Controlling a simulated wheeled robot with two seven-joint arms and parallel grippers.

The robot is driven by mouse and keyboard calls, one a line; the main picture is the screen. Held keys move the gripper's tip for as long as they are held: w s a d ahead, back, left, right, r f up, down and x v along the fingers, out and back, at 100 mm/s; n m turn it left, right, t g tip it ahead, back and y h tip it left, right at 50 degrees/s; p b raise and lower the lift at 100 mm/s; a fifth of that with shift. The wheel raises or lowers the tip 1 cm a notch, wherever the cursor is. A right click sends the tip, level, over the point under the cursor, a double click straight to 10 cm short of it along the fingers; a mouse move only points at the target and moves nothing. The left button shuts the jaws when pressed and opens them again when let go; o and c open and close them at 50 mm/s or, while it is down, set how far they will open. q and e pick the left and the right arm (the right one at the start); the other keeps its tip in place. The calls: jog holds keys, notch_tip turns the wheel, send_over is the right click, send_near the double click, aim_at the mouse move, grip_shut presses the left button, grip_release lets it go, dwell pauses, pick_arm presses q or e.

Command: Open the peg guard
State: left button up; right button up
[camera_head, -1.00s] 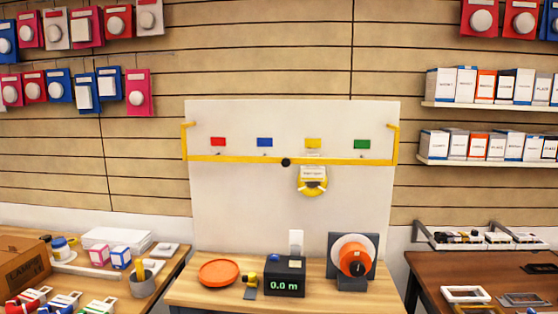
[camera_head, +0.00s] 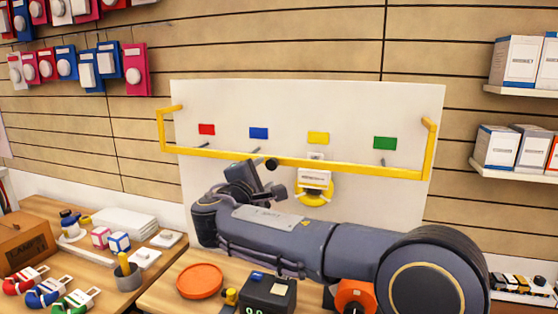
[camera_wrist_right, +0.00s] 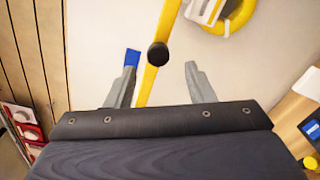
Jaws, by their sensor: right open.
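The yellow peg guard bar (camera_head: 345,167) runs across the front of the white board (camera_head: 215,103), its ends bent up at both sides. A black round knob (camera_head: 271,164) sits at the bar's middle. My right gripper (camera_head: 268,181) is just below and in front of the knob in the head view. In the right wrist view my right gripper (camera_wrist_right: 162,88) is open, its two grey fingers apart. The knob (camera_wrist_right: 158,54) and the bar (camera_wrist_right: 170,17) lie ahead between the fingertips, with nothing gripped. My left gripper is out of view.
Red, blue, yellow and green (camera_head: 385,143) tags mark the board, with pegs below. A yellow ring (camera_head: 313,198) hangs behind the bar. An orange dish (camera_head: 199,281) and a black display box (camera_head: 268,294) stand on the table, partly below my arm.

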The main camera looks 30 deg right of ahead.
aim_at(271, 165)
jog(key=shift+w+d+r, duration=0.15)
jog(key=shift+w+d, duration=0.15)
jog(key=shift+w, duration=0.05)
jog(key=p+x, duration=0.2)
jog(key=x, duration=0.4)
jog(key=shift+w+d, duration=0.2)
jog(key=shift+d, duration=0.1)
jog(key=shift+c, duration=0.4)
grip_shut()
